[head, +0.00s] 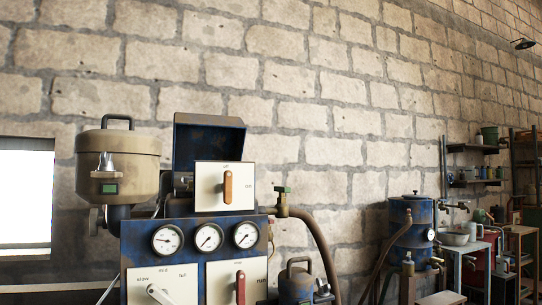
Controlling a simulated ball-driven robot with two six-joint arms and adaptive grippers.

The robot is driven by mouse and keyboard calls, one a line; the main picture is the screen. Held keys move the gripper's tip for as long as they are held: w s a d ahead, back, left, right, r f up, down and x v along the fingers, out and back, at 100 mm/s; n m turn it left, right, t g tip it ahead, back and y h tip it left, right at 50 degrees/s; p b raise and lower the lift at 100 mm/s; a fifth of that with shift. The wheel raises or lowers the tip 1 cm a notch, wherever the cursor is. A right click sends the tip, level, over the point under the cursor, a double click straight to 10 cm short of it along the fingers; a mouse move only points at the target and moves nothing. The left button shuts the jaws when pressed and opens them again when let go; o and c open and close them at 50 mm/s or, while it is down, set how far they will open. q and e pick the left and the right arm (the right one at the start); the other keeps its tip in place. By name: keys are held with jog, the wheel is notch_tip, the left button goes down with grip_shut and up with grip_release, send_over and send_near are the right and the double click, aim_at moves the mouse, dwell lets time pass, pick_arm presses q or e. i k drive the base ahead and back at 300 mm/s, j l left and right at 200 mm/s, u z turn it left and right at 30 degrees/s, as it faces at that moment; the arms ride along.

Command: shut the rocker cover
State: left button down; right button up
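A dark blue lid (207,138), which looks like the rocker cover, stands raised at the top of the blue engine unit. Its dark inner side faces me. A white switch plate (209,196) with a brown lever (227,187) stands in front of it and hides its lower part. What lies under the lid is mostly hidden. Neither of my grippers shows in the head view.
A tan canister (118,165) with a black handle stands left of the lid. Three gauges (209,237) and more levers are on the blue panel below. A hose (322,245) curves down at the right. Shelves and a blue tank (410,230) stand far right.

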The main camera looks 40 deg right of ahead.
aim_at(195, 137)
jog(key=k+l, duration=0.1)
jog(key=l, duration=0.7)
jog(key=k+l+z, duration=0.1)
jog(key=l, duration=0.7)
jog(key=k+l, duration=0.1)
jog(key=l, duration=0.7)
